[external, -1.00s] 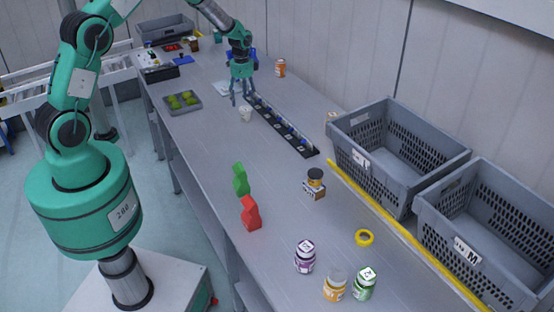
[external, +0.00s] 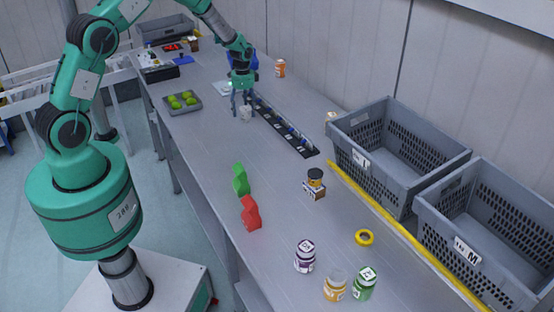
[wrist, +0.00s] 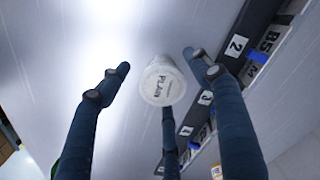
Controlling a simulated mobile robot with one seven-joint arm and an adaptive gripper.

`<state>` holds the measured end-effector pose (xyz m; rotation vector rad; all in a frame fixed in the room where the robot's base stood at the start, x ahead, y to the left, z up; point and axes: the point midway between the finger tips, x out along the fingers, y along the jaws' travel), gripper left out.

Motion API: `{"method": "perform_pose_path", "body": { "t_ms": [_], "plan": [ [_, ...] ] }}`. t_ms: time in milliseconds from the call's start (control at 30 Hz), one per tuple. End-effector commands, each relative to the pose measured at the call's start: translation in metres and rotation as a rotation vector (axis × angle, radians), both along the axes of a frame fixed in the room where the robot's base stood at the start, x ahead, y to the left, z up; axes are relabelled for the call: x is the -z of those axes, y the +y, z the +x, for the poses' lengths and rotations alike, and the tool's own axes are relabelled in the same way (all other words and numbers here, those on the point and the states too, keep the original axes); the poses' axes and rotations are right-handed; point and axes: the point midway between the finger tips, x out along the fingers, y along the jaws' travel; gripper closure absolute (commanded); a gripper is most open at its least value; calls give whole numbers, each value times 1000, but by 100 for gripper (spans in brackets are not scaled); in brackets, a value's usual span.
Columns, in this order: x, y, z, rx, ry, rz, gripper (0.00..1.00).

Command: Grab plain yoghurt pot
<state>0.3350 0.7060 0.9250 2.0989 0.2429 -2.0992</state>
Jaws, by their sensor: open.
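The plain yoghurt pot (external: 246,114) is a small white pot standing on the grey table, left of the long black strip. My gripper (external: 242,105) is just above and around the pot. In the wrist view its dark fingers (wrist: 158,78) are spread, one on the left, one on the right and one below the pot. I see gaps between the pot and the left and right fingers. Whether the lower finger touches it I cannot tell.
The black numbered strip (external: 285,132) runs close to the right of the pot. A tray of green fruit (external: 182,101) lies to the left. An orange can (external: 280,68) stands behind. Grey crates (external: 390,150) line the right side. Jars and coloured blocks stand nearer the camera.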

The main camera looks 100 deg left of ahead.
Motion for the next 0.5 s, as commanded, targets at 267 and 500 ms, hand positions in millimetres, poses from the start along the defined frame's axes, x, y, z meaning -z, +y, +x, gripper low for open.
{"method": "perform_pose_path", "body": {
  "t_ms": [267,500],
  "plan": [
    [0,0,0,0,0,0,36],
    [0,0,0,0,0,0,62]
  ]
}}
